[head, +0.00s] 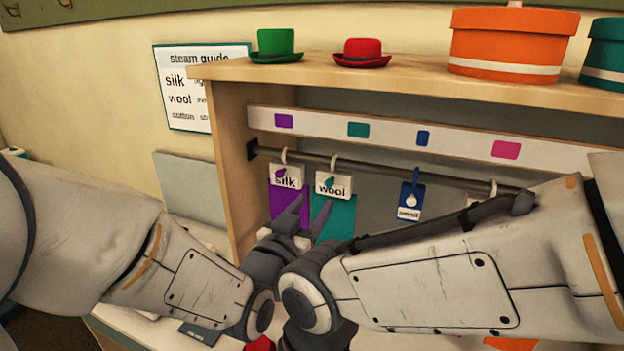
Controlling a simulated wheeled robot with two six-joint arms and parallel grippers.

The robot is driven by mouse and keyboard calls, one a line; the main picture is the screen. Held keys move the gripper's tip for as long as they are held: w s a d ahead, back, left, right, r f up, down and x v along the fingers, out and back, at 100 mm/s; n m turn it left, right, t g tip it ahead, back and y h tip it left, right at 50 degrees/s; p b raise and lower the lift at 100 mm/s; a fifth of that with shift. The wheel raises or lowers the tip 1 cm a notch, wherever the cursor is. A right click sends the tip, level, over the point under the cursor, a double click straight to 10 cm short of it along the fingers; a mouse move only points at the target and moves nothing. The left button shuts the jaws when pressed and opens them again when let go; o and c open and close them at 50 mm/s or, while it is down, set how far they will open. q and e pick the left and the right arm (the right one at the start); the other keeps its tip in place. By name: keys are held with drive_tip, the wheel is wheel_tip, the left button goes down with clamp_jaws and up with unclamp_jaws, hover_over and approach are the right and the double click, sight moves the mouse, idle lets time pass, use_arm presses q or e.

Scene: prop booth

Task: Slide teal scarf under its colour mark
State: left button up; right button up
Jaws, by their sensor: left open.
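The teal scarf (338,226) hangs from a hook on the dark rail (376,171), below a white "wool" tag. Its hook sits left of the teal colour mark (357,130) on the white strip above. My left gripper (314,203) is open in front of the hanging scarves. One fingertip overlaps the purple scarf (285,203), the other the teal scarf's left part. I cannot tell whether it touches either. The teal scarf's lower end is hidden by my arms. My right arm comes in from the right, but its gripper is not visible.
The purple scarf hangs close left of the teal one, roughly below the purple mark (284,121). A blue hanging item (410,202) is further right, with bare rail between. Another white tag (477,197) is partly behind my right arm. Hats and round boxes (510,45) stand above.

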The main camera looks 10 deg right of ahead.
sight(327, 185)
use_arm(q)
drive_tip(key=p+x, duration=0.3)
drive_tip(key=x, duration=0.4)
drive_tip(key=shift+r, duration=0.1)
drive_tip(key=shift+w+d, duration=0.35)
drive_tip(key=shift+w, duration=0.1)
clamp_jaws()
idle(0.9)
